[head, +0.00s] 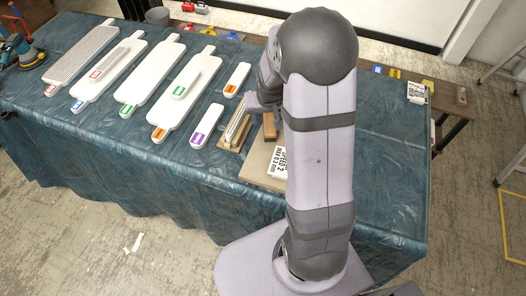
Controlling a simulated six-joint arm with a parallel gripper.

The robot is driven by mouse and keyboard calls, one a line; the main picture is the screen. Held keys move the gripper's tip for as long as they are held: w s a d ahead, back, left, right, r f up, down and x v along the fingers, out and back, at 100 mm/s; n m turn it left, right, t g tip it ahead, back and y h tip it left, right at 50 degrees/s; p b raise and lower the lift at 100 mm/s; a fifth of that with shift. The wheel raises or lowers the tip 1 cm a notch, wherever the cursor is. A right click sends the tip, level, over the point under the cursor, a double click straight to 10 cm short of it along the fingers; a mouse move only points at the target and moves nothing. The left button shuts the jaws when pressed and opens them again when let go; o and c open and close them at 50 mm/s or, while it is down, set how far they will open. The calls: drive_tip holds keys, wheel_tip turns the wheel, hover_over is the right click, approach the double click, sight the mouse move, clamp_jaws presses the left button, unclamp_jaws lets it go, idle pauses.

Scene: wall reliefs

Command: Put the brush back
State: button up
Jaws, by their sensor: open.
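A long narrow item with a pale strip and a wooden base (235,131) lies on the covered table, left of my arm. It may be the brush or its holder; I cannot tell. A small brown wooden block (269,127) stands to its right, partly hidden by my arm. My gripper (256,105) is just above and right of the long item, seen small and partly hidden by my arm. It is open, and I see nothing held in it.
Several white paddle-shaped boards (147,88) with coloured labels lie on the left of the blue-green table cover (80,150). A beige board (259,163) with a printed label lies in front of the block. A grey bucket (158,16) stands at the back. The table's right part looks mostly clear.

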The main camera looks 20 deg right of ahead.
drive_tip(key=s+a+r+n+g, duration=0.1)
drive_tip(key=s+a+r+n, duration=0.1)
drive_tip(key=s+a, duration=0.4)
drive_tip(key=s+a+r+n+g+y, duration=0.1)
drive_tip(key=s+a, duration=0.5)
drive_tip(key=s, duration=0.8)
drive_tip(key=shift+s+a+r+n+g, duration=0.25)
drive_tip(key=shift+r+n+g, duration=0.25)
drive_tip(key=shift+r+g, duration=0.25)
drive_tip(key=shift+f, duration=0.1)
